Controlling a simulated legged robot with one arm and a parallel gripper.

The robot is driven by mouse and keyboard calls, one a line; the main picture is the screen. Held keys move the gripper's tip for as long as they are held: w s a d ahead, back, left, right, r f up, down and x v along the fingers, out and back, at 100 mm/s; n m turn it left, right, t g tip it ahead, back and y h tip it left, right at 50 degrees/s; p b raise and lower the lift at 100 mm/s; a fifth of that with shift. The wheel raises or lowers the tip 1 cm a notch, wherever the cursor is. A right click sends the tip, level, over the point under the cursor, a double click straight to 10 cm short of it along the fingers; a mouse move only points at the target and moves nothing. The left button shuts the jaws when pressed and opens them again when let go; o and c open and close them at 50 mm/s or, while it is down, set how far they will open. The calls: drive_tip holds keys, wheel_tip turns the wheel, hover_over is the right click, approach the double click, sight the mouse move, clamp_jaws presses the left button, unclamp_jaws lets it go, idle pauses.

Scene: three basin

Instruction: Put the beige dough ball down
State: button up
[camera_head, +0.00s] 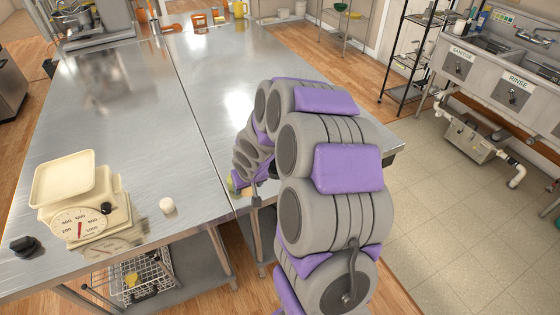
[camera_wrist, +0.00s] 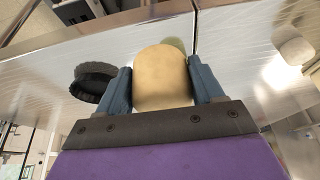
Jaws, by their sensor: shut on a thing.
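The beige dough ball (camera_wrist: 162,78) is between the two blue fingers of my gripper (camera_wrist: 162,90) in the wrist view, with a finger against each side. Its top looks rounded. I cannot tell whether it touches the steel table (camera_wrist: 235,65) behind it. In the head view my gripper (camera_head: 246,187) is low over the front part of the steel table, close to the seam, and my arm hides most of it.
A cream scale (camera_head: 85,205) and a small whitish ball (camera_head: 167,205) stand left of my gripper. A dark ring (camera_wrist: 93,82) lies beside it. A greenish thing (camera_wrist: 178,45) shows behind the dough ball. The table's middle (camera_head: 140,120) is clear.

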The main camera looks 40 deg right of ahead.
drive_tip(key=s+d+f+m, duration=0.15)
drive_tip(key=s+d, duration=0.25)
drive_tip(key=d, duration=0.5)
drive_tip(key=shift+h, duration=0.4)
drive_tip(key=w+d, duration=0.3)
drive_tip(key=w+d+f, duration=0.1)
drive_tip(key=w+d, duration=0.2)
drive_tip(key=w, duration=0.1)
drive_tip(key=w+d, duration=0.2)
drive_tip(key=w, duration=0.2)
drive_tip(key=shift+d+f+b, duration=0.15)
drive_tip(key=shift+d+b, duration=0.2)
drive_tip(key=shift+d, duration=0.05)
drive_tip(key=shift+w+d, duration=0.45)
drive_tip(key=shift+w, duration=0.15)
wheel_tip(320, 180, down, 4)
drive_tip(key=shift+r+b, duration=0.15)
drive_tip(key=shift+b, duration=0.5)
drive_tip(key=shift+r, duration=0.1)
drive_tip(key=shift+c, duration=1.1)
drive_tip(key=o, duration=1.2)
